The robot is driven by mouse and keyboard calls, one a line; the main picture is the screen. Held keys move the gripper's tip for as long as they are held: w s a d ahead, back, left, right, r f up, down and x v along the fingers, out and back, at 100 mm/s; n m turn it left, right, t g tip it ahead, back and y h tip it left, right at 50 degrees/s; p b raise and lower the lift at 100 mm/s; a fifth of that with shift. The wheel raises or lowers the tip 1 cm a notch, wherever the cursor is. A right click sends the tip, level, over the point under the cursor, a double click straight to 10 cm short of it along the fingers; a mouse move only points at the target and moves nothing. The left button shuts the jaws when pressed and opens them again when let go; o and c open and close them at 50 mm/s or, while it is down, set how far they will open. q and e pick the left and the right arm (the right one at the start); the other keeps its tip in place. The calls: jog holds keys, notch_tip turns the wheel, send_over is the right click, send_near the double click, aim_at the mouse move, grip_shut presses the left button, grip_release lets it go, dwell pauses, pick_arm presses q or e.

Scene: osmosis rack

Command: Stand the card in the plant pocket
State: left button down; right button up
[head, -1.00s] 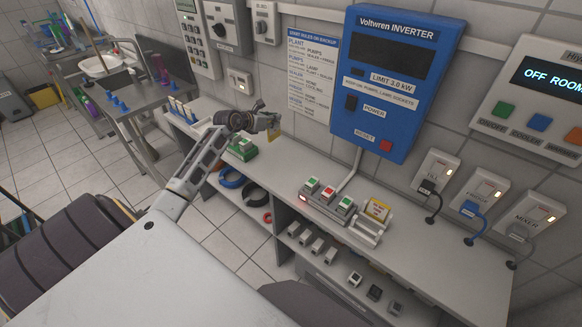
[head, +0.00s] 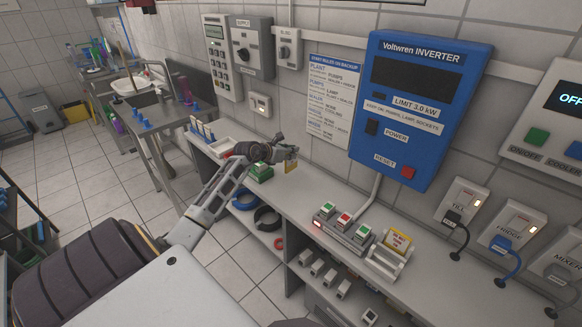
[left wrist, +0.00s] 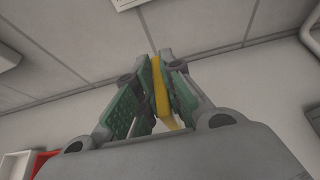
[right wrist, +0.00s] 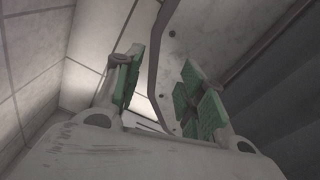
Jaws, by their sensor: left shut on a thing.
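A yellow card (head: 291,167) hangs from my left gripper (head: 291,153) in the head view, above the back of the bench and right of a green block. In the left wrist view my left gripper (left wrist: 160,64) is shut on the yellow card (left wrist: 160,92), which stands edge-on between the green pads. A white holder (head: 384,268) on the bench has another yellow card (head: 397,243) standing in it. I cannot read which pocket is the plant one. My right gripper (right wrist: 162,66) is open and empty in the right wrist view; the head view does not show it.
A switch box (head: 344,233) with green and red buttons stands left of the holder. The green block (head: 262,173) and a white tray (head: 222,147) sit farther left. The blue inverter (head: 418,110) hangs on the wall. Bare bench (head: 300,190) lies between block and switch box.

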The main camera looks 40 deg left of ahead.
aim_at(291, 170)
pick_arm(q)
jog(key=shift+f+b, duration=0.4)
jog(key=shift+f, duration=0.65)
jog(key=shift+f+b, duration=0.5)
jog(key=shift+b, duration=0.2)
jog(key=shift+f+b, duration=0.5)
jog(key=shift+f, duration=0.1)
jog(key=shift+f+b, duration=0.45)
jog(key=shift+f, duration=0.2)
jog(key=c, duration=1.5)
grip_release()
pick_arm(e)
jog(key=w+d+f, duration=0.1)
jog(key=d+f, duration=0.3)
jog(key=shift+w+d+f+h, duration=0.15)
jog(key=shift+d+h, duration=0.15)
jog(key=shift+d, duration=0.05)
